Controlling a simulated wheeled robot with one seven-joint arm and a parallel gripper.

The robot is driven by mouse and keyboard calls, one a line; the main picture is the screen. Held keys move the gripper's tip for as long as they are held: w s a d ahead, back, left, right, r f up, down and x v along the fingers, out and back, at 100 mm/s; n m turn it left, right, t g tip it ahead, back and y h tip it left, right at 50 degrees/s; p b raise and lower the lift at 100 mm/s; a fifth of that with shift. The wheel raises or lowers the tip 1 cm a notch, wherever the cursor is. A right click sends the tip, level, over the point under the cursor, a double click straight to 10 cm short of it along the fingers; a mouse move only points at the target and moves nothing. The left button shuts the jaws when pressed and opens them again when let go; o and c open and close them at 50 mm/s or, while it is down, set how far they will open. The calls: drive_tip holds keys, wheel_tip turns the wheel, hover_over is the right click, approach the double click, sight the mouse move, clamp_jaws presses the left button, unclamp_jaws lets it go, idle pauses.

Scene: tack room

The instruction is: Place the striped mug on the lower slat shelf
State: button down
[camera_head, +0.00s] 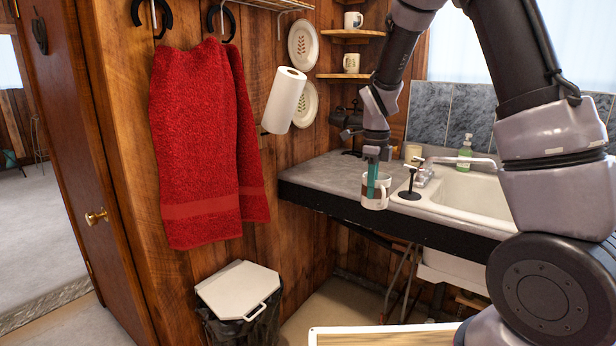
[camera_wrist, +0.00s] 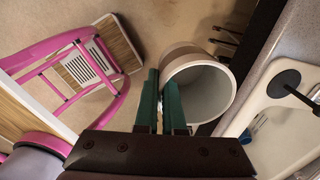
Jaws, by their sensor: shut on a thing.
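The striped mug (camera_head: 374,201), white with a brown band, hangs at my gripper (camera_head: 376,183) in front of the sink counter's front edge. The wrist view shows the mug (camera_wrist: 200,88) with its open mouth towards the camera. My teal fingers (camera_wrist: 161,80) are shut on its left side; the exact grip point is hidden. Below and left in the wrist view, a pink metal frame (camera_wrist: 108,88) holds a low wooden board with slots (camera_wrist: 75,68), apart from the mug; it may be the slat shelf. A higher white-edged wooden board (camera_wrist: 22,112) partly overhangs it.
The sink counter (camera_head: 325,178) and sink (camera_head: 470,200) are close beside the mug. A black plunger-like item (camera_head: 410,185) stands at the sink edge. A white-edged board (camera_head: 385,336) shows at the bottom. A lidded bin (camera_head: 238,290) stands left. Corner shelves (camera_head: 345,75) hold other mugs.

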drive_tip(key=d+f+n, duration=0.1)
drive_tip(key=n, duration=0.2)
drive_tip(key=w+d+f+n, duration=0.1)
drive_tip(key=d+f+n, duration=0.1)
drive_tip(key=n, duration=0.1)
drive_tip(key=d+f+n, duration=0.1)
drive_tip(key=f+n, duration=0.1)
drive_tip(key=n, duration=0.1)
drive_tip(key=shift+w+d+f+n, duration=0.15)
drive_tip(key=shift+w+d+n, duration=0.15)
drive_tip(key=shift+w+d, duration=0.1)
drive_tip(key=d+f+n, duration=0.6)
drive_tip(key=f+n, duration=0.1)
drive_tip(key=n, duration=0.7)
drive_tip(key=shift+w+d+f+n, duration=0.25)
drive_tip(key=shift+w+d+n, duration=0.05)
drive_tip(key=shift+d, duration=0.05)
drive_tip(key=shift+d, duration=0.1)
